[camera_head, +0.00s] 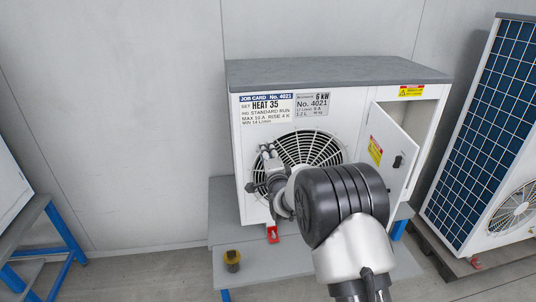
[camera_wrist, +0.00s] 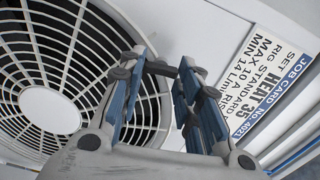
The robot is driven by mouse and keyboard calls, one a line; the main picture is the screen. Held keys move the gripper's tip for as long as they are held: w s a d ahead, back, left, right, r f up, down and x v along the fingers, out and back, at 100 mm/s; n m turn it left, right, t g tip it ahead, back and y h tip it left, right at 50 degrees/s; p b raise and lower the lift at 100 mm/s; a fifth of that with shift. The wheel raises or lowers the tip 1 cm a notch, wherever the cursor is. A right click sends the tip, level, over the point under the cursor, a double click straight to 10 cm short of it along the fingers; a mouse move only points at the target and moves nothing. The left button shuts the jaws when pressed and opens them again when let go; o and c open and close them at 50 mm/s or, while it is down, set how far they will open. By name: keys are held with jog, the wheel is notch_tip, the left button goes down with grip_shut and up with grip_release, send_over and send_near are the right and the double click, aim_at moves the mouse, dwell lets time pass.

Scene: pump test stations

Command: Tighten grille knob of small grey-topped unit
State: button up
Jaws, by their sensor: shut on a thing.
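The small white unit (camera_head: 235,140) with a grey top (camera_head: 330,72) stands on a grey bench with its round fan grille (camera_head: 318,148) facing me. My gripper (camera_head: 268,152) is at the upper left edge of the grille. In the wrist view, its blue-sided fingers are shut on a dark grey bar-shaped knob (camera_wrist: 160,69) beside the grille rim (camera_wrist: 70,60). The knob's base is hidden by the fingers. In the head view I cannot make out the knob, and my arm covers the grille's lower right.
A job card (camera_head: 266,108) sits above the grille. A small door (camera_head: 392,150) stands open at the unit's right. A yellow-and-black part (camera_head: 232,260) and a red part (camera_head: 272,234) are low in front. A blue-finned unit (camera_head: 490,125) stands right.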

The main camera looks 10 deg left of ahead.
jog(key=o, duration=1.1)
jog(key=v, duration=1.2)
jog(key=shift+r, duration=0.1)
